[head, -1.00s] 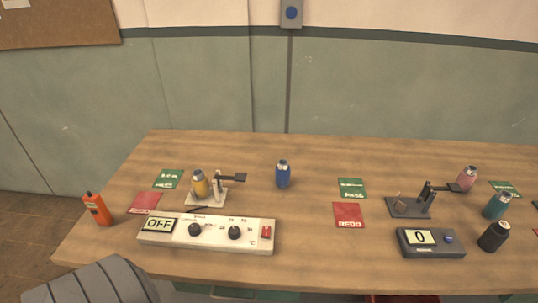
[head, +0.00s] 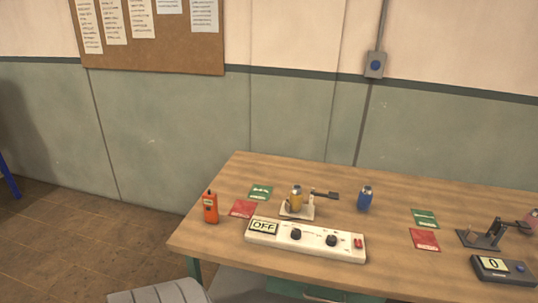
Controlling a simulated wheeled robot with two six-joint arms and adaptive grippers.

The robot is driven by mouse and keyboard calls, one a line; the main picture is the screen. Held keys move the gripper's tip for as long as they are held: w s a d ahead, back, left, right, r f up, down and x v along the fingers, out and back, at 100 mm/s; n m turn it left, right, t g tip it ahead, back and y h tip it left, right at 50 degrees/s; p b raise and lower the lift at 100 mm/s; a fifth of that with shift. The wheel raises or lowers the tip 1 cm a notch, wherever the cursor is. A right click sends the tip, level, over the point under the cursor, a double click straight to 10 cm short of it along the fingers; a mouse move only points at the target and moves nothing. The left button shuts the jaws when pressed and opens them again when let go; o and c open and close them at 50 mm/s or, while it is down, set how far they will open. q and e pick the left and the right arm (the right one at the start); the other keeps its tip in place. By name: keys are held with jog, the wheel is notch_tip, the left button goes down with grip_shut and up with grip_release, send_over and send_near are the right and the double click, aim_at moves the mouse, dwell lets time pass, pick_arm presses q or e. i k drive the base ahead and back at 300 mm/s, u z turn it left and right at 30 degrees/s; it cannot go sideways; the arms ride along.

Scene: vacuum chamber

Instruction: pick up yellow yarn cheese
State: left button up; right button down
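The stand sits on the wooden table (head: 390,200) behind a white control box (head: 305,240) that reads OFF. Neither of my grippers shows in the head view.
An orange handheld device (head: 210,208) stands at the table's left corner. A blue cylinder (head: 365,199) stands right of the stand. Green and red cards lie on the table. A dark stand (head: 485,237) and a display box (head: 503,269) are at the right. Floor is open at left.

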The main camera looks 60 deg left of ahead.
aim_at(296, 195)
jog(key=u, duration=0.85)
jog(key=i, duration=0.25)
